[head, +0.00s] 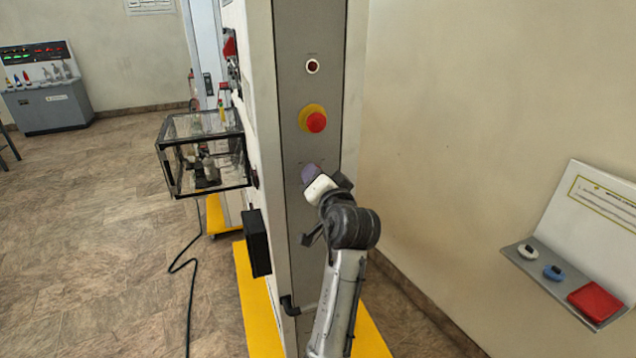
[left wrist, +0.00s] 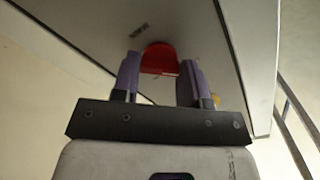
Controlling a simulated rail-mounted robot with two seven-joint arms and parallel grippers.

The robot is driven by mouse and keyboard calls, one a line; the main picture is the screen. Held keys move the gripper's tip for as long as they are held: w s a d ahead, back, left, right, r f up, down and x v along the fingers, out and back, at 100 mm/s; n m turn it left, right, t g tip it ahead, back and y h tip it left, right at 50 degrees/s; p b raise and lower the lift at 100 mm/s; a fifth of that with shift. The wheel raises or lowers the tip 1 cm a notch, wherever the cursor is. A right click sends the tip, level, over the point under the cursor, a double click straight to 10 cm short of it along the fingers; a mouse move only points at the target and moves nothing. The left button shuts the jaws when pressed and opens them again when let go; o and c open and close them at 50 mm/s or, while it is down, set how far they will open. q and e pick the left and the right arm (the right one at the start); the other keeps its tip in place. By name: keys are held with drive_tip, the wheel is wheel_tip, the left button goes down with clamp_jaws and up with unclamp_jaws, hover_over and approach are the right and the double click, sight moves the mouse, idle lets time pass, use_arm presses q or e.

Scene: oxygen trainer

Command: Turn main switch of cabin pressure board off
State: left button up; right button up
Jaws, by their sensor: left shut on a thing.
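The grey end panel of the tall board (head: 310,240) stands in the middle of the head view. On it, from top down, are a small round dark-red light or button (head: 312,66) in a white ring and a red mushroom button (head: 316,122) on a yellow disc. Below these my left gripper (head: 312,173) is at the panel, its purple fingertips against the face. In the left wrist view my left gripper (left wrist: 158,80) is shut on a red switch knob (left wrist: 160,58), one finger on each side. In the head view the gripper hides this knob. My right gripper is not in view.
A glass box with a black frame (head: 203,153) juts from the board's left side. A black cable (head: 190,290) lies on the floor. A wall shelf (head: 550,277) at right holds several small items. A grey console (head: 48,105) stands at far left.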

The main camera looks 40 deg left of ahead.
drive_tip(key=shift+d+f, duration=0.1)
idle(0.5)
use_arm(q)
drive_tip(key=o, duration=0.9)
drive_tip(key=shift+d, duration=0.1)
